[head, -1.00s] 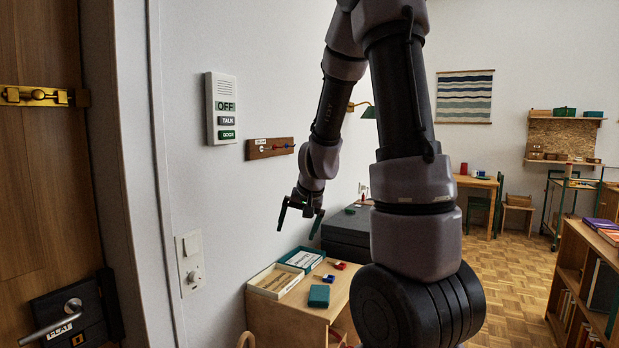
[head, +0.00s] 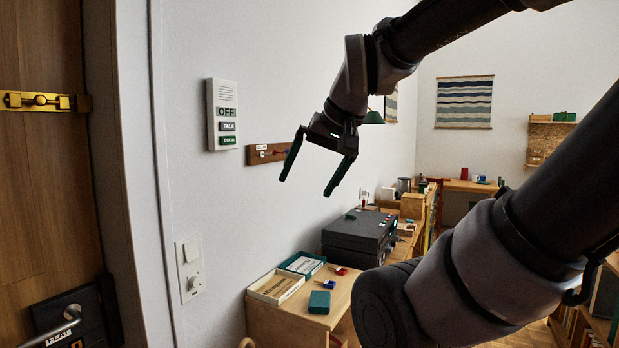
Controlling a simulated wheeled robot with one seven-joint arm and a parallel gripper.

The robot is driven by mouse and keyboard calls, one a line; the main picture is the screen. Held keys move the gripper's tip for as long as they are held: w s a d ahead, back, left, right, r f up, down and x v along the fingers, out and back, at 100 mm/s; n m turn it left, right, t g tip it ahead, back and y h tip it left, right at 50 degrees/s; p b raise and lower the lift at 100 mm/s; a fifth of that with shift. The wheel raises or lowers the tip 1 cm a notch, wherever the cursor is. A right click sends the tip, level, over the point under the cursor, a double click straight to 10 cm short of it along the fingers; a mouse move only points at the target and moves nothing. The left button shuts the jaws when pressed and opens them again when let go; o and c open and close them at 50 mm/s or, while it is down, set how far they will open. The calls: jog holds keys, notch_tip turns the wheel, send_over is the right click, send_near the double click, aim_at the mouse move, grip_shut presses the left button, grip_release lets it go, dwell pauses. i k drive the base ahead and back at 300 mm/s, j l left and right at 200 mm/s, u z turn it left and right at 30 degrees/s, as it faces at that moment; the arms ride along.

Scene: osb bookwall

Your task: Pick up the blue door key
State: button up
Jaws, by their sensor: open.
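A small blue item (head: 329,284), which looks like the blue door key, lies on the wooden table top (head: 305,306) below the wall rack. It is too small in the head view for its shape to be certain. A small red item (head: 340,271) lies just behind it, and a dark teal box (head: 319,302) stands just in front of it. My gripper (head: 305,186) is open and empty, with its fingers pointing down, high above the table and well clear of the key.
A light shallow box (head: 276,286) and a green-edged tray (head: 302,264) fill the table's back left. A dark case (head: 357,232) stands behind the table. A wooden rack (head: 268,153) is on the wall. The door (head: 40,190) is at left.

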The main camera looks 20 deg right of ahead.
aim_at(329, 284)
jog(key=i+l+z, duration=0.1)
jog(key=z, duration=1.35)
jog(key=i+j+z, duration=0.15)
jog(key=i, duration=0.35)
